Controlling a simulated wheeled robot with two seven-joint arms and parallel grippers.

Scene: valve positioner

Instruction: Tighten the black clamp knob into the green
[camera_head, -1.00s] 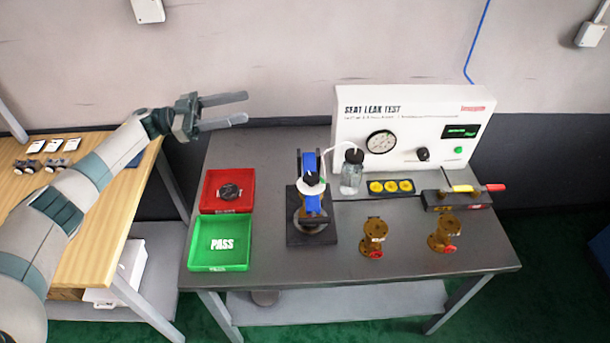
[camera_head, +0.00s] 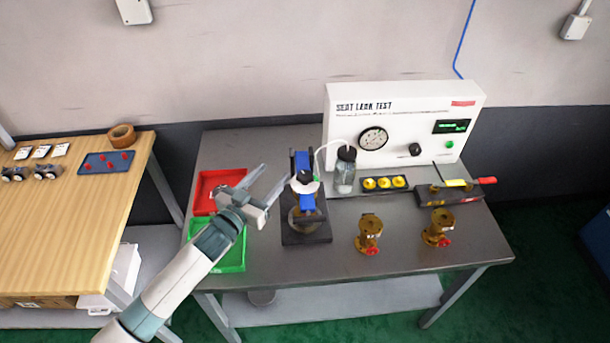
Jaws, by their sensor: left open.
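The blue clamp (camera_head: 307,201) stands on a dark square base (camera_head: 305,236) in the middle of the grey table. A black knob (camera_head: 303,175) sits on top, above a white disc. A brownish round part is under the clamp, partly hidden. My left gripper (camera_head: 274,173) is open and empty. Its two fingers point up and right, with their tips just left of the knob in the picture. I see no contact. My right gripper is not in view.
The seat leak test panel (camera_head: 400,105) stands behind, with a gauge (camera_head: 373,139) and a green light (camera_head: 449,144). A glass bottle (camera_head: 345,170) stands close right of the clamp. Two brass valves (camera_head: 369,235) stand farther right. Red (camera_head: 206,180) and green (camera_head: 233,260) trays lie left, partly behind my arm.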

